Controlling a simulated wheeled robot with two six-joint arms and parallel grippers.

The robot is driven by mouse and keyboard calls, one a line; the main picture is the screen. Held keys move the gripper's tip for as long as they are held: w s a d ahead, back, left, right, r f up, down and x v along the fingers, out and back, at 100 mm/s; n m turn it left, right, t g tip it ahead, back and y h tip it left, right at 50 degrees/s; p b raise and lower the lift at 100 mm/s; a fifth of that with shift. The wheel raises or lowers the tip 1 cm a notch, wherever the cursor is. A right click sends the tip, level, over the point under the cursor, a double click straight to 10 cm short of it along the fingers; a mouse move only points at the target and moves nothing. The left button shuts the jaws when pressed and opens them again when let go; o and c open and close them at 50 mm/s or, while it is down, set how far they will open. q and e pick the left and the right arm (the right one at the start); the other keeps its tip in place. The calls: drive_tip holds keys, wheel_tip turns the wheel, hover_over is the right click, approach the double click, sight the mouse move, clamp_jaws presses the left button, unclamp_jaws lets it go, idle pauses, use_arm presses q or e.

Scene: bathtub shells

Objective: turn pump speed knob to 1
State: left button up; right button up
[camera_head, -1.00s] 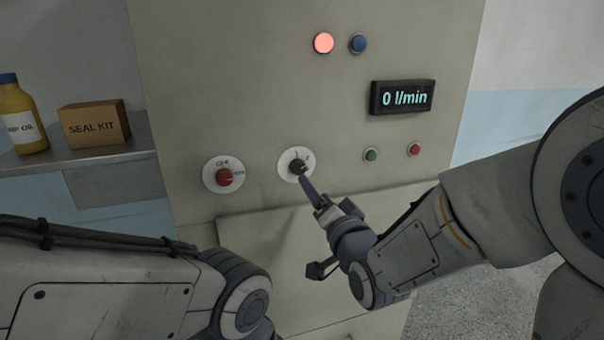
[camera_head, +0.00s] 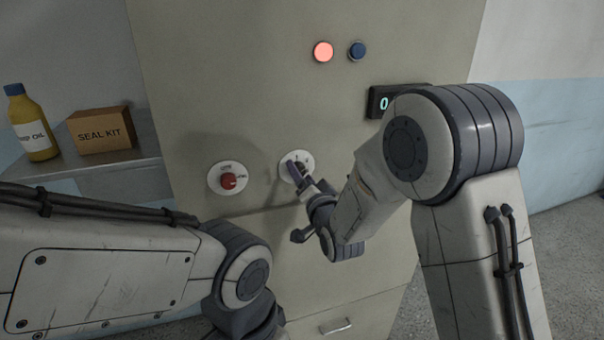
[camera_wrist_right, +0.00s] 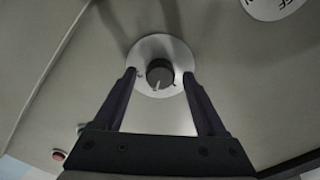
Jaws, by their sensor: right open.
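The pump speed knob is a black round knob (camera_wrist_right: 160,74) with a pale pointer mark, on a white round dial plate (camera_head: 296,156) on the panel. The fingers partly hide it in the head view. My right gripper (camera_wrist_right: 159,78) is open, with one finger on either side of the knob and a gap on both sides in the right wrist view. In the head view the right gripper (camera_head: 297,172) is at the dial. The dial's numbers are too small to read. My left arm comes in at lower left; its gripper is out of view.
A red knob (camera_head: 229,181) on a white dial sits left of the pump knob. A lit red lamp (camera_head: 323,52) and blue button (camera_head: 357,50) are above. My right arm partly covers the display (camera_head: 379,102). A shelf holds a bottle (camera_head: 32,125) and a box (camera_head: 101,131).

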clamp_jaws()
drive_tip(key=shift+n+b, duration=5.85)
drive_tip(key=shift+n, duration=0.05)
